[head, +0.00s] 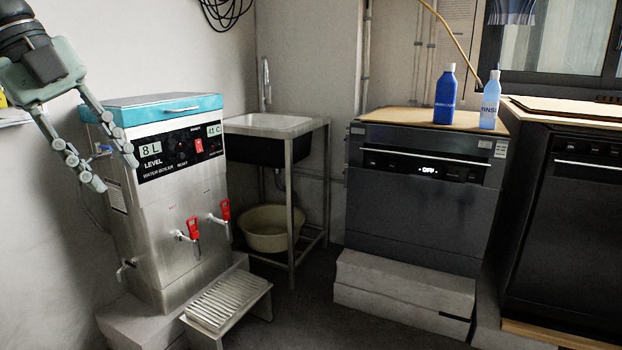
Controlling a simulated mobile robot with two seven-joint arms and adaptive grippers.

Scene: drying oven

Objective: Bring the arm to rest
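My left gripper (118,174) reaches in from the upper left in the head view. Its two fingers are spread apart with nothing between them. It hangs in front of the left side of the steel water boiler (175,190), near its control panel; I cannot tell whether it touches. The boiler has a teal lid (160,108), a display reading 8 L, and two red-handled taps. My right gripper is not in view.
A sink (270,124) on a metal frame stands right of the boiler, with a basin (270,228) below. A dark appliance (420,190) on stone blocks carries a dark blue bottle (445,97) and a light blue bottle (490,103). Another dark appliance (570,230) stands at right.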

